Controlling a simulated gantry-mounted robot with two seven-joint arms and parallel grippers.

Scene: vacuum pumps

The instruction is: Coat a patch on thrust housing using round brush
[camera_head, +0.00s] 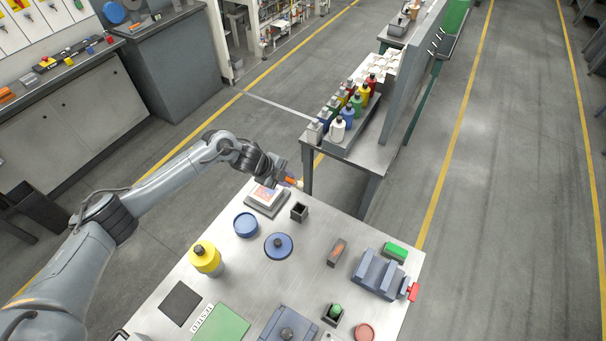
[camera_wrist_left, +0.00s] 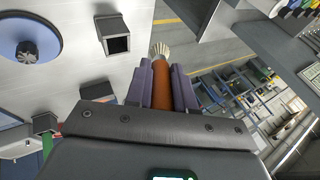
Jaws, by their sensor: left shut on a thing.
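My left gripper (camera_head: 290,181) is shut on the round brush (camera_head: 296,183), above the far edge of the workbench. In the left wrist view the brush's orange handle (camera_wrist_left: 161,85) sits between the purple finger pads, with pale bristles pointing away from the gripper. The bristles touch nothing that I can see. I cannot tell which part is the thrust housing; a blue-grey block-shaped housing (camera_head: 378,275) stands at the right and another (camera_head: 288,326) at the near edge. My right gripper is not in view.
A dark square holder (camera_head: 299,212) stands near the brush. A blue round dish (camera_head: 246,225), a blue disc with a dark knob (camera_head: 278,247) and a yellow bottle (camera_head: 205,258) are on the bench (camera_head: 300,275). A second table (camera_head: 368,154) with several bottles stands beyond.

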